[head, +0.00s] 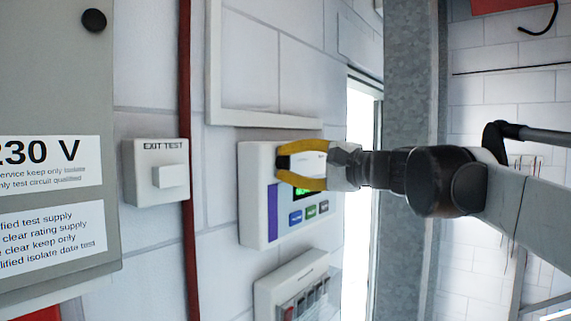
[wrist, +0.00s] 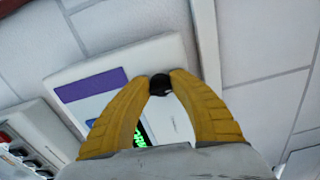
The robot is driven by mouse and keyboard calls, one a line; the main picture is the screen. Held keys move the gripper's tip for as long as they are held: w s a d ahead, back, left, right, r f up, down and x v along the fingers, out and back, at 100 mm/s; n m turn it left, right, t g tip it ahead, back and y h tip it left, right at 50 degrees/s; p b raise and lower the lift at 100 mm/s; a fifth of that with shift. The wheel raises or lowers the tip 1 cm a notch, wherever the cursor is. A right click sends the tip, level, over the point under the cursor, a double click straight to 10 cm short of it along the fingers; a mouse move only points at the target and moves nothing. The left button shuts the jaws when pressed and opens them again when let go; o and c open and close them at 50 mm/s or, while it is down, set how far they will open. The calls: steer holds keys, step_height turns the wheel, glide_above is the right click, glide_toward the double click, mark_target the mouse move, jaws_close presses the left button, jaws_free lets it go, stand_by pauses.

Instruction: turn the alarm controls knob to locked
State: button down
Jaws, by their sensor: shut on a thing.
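A white wall panel (head: 256,165) has a purple strip, a green-lit display (head: 302,196) and several small buttons. It also shows in the wrist view (wrist: 160,52), where a small round black knob (wrist: 160,84) is on it. My gripper (head: 281,164) has yellow fingers that reach the panel's upper part. In the wrist view the fingertips (wrist: 161,82) are shut on the black knob, one on each side.
A box with several switches (head: 293,285) is mounted just below the panel. An EXIT TEST box (head: 157,168), a red pipe (head: 185,120) and a grey 230 V cabinet (head: 50,100) are to the left. A grey metal column (head: 410,70) stands to the right.

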steer(key=shift+n, duration=0.3)
steer(key=c, duration=1.2)
jaws_free()
steer(key=shift+o, duration=0.2)
steer(key=v, duration=1.2)
